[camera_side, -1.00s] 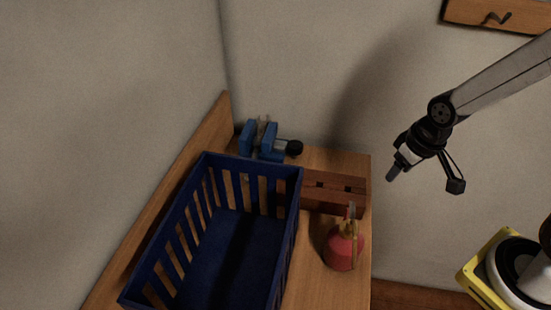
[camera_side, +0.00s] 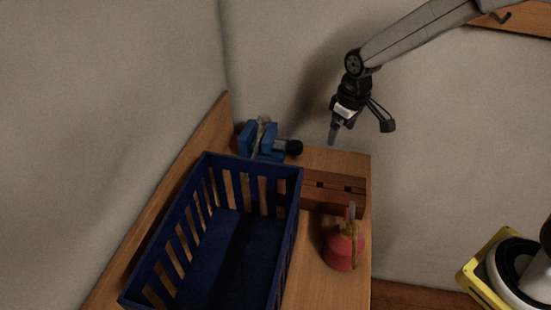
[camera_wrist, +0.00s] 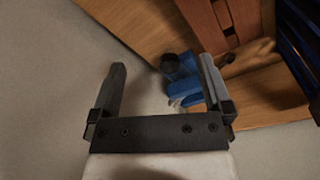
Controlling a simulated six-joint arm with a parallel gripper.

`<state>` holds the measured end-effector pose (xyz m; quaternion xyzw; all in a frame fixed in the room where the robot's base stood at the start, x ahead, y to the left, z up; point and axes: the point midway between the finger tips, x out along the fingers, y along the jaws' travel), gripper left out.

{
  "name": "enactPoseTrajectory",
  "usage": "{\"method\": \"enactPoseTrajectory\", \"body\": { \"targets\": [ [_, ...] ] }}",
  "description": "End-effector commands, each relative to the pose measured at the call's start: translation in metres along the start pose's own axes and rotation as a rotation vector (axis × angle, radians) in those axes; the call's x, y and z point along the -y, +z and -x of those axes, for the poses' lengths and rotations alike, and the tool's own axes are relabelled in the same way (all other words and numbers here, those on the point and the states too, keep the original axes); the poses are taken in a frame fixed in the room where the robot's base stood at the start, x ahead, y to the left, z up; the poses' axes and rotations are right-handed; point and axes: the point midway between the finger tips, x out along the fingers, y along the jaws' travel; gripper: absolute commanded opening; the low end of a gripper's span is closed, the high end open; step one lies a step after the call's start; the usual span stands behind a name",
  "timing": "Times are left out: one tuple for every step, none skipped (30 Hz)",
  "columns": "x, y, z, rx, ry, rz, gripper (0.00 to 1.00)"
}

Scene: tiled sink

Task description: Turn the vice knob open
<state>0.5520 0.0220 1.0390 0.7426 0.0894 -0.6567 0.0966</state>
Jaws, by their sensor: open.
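The blue vice (camera_side: 262,140) stands at the back of the wooden bench, behind the crate. Its black knob (camera_side: 293,147) sticks out to the right. My gripper (camera_side: 360,132) is open and empty, in the air to the right of the knob and a little above it. In the wrist view the vice (camera_wrist: 184,90) lies between and beyond the open fingers of my gripper (camera_wrist: 160,75), close to the right finger, which hides part of it. The dark round knob (camera_wrist: 169,63) shows at the vice's top left there.
A blue slatted crate (camera_side: 232,161) fills much of the bench (camera_side: 305,275). A reddish-brown wooden block (camera_side: 333,190) lies right of it, behind a red can (camera_side: 340,250). Walls stand behind and left. A yellow-framed piece (camera_side: 480,268) is at lower right.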

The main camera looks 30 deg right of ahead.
Motion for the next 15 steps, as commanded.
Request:
{"method": "enactPoseTrajectory", "body": {
  "targets": [
    [-0.001, -0.013, -0.004, 0.009, -0.003, 0.022, 1.00],
    [-0.001, -0.019, -0.006, 0.015, -0.004, 0.034, 1.00],
    [-0.001, -0.028, -0.009, 0.021, -0.006, 0.050, 1.00],
    [-0.002, -0.034, -0.010, 0.026, -0.008, 0.063, 1.00],
    [-0.002, -0.040, -0.013, 0.031, -0.009, 0.075, 1.00],
    [-0.002, -0.048, -0.015, 0.038, -0.012, 0.092, 1.00],
    [-0.002, -0.054, -0.017, 0.042, -0.013, 0.105, 1.00],
    [-0.002, -0.060, -0.019, 0.048, -0.015, 0.117, 1.00],
    [-0.001, -0.067, -0.023, 0.054, -0.018, 0.134, 1.00],
    [-0.001, -0.073, -0.025, 0.060, -0.019, 0.147, 1.00],
    [-0.001, -0.079, -0.027, 0.064, -0.021, 0.159, 1.00],
    [-0.001, -0.085, -0.031, 0.071, -0.024, 0.176, 1.00],
    [-0.001, -0.090, -0.033, 0.076, -0.026, 0.188, 1.00],
    [0.000, -0.095, -0.035, 0.080, -0.028, 0.199, 1.00],
    [0.000, -0.101, -0.038, 0.086, -0.030, 0.215, 1.00]
  ]
}}
